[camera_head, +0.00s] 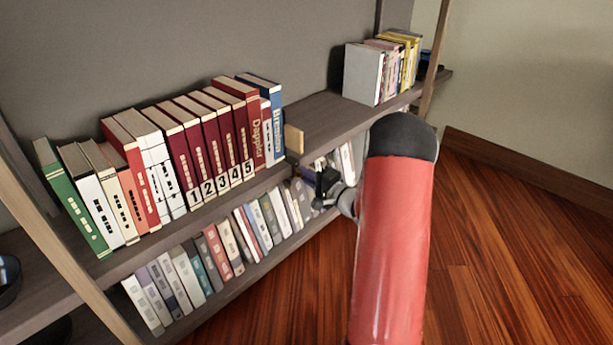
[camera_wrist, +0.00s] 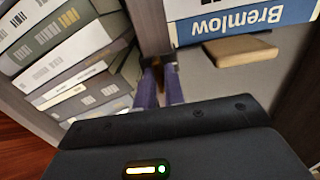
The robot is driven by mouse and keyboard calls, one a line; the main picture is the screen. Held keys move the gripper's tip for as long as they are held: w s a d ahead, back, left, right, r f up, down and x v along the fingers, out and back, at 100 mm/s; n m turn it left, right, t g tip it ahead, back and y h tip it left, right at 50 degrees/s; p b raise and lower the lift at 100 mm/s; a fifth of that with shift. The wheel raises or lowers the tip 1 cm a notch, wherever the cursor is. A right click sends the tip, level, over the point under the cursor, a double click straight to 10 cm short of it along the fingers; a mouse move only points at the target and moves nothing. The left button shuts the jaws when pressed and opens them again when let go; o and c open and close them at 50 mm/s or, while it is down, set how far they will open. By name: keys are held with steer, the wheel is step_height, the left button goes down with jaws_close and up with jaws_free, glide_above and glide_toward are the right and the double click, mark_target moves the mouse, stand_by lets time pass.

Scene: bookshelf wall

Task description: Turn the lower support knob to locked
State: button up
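My gripper (camera_head: 325,187) is at the front edge of the middle shelf, just below the tan wooden block. In the wrist view its two bluish-purple fingers (camera_wrist: 160,88) point at the shelf edge, with a narrow gap between them. A small brownish patch shows at the fingertips; I cannot tell whether it is the lower support knob or whether the fingers touch it. I cannot make out the knob clearly in either view, nor its setting. My red arm hides part of the shelf in the head view.
The middle shelf (camera_head: 325,118) carries a row of books ending in a blue book (camera_wrist: 245,22) and the tan block (camera_head: 294,140). Grey and white books (camera_wrist: 75,50) fill the lower shelf close beside my fingers. The wooden floor (camera_head: 500,240) at right is clear.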

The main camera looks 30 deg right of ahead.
jaws_close()
steer(key=shift+m, duration=0.4)
steer(key=shift+m+p, duration=1.8)
steer(key=shift+m, duration=6.8)
steer(key=o, duration=0.5)
jaws_free()
